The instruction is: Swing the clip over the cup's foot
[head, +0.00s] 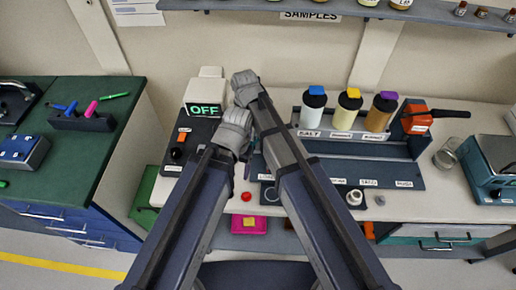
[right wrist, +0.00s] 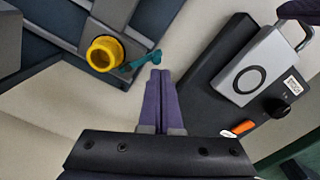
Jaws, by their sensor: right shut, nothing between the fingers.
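In the right wrist view, a yellow cup (right wrist: 103,53) sits on a grey block on the dark stage. A teal clip (right wrist: 139,63) lies beside the cup's foot, its free end pointing away from the cup towards my fingertips. My right gripper (right wrist: 160,72) is shut and empty, its purple fingertips close to the clip's free end. Whether they touch it I cannot tell. In the head view my two arms cross in front of the stage and hide the cup and clip. My left gripper's fingers cannot be made out.
A box with an OFF sign (head: 205,109) stands left of my arms, near an orange switch (right wrist: 243,128) and black knob (right wrist: 276,107). Several bottles stand in a rack (head: 365,142) on the right. A red button (head: 247,196) is on the bench's front part.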

